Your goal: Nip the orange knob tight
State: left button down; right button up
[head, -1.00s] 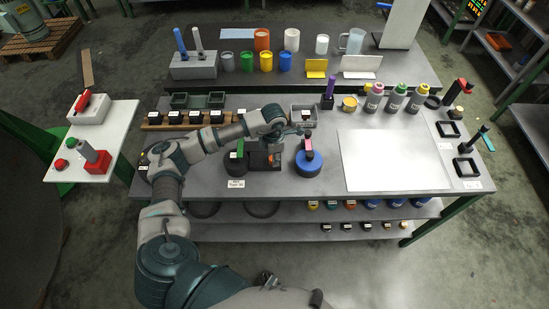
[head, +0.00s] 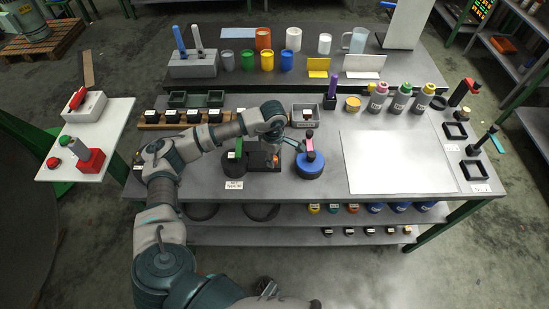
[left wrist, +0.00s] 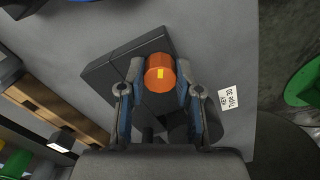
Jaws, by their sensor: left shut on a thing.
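The orange knob (left wrist: 159,72) has a yellow mark and sits on a dark block (left wrist: 110,72) in the left wrist view. In the head view the block (head: 257,157) stands near the front of the table, and only a small bit of the knob (head: 275,160) shows. My left gripper (left wrist: 159,90) is shut on the knob, with one finger on each side of it. In the head view the left gripper (head: 287,141) is over the block and partly hides it. My right gripper is not in view.
A blue round base (head: 309,168) with a pink-topped post stands just right of the block. A white sheet (head: 395,160) covers the right of the table. A label (head: 234,185) lies at the front edge.

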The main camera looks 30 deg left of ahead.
pick_arm(q)
jog(key=shift+a+m, duration=0.1)
jog(key=shift+m, duration=0.2)
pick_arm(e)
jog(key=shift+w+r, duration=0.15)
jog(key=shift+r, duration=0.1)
pick_arm(q)
jog(key=shift+r, duration=0.1)
jog(key=c, duration=0.8)
grip_release()
jog(key=shift+w, duration=0.1)
jog(key=shift+a, duration=0.1)
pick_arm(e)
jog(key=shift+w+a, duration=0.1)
pick_arm(q)
notch_tip(320, 180, up, 12)
jog(key=shift+f, duration=0.15)
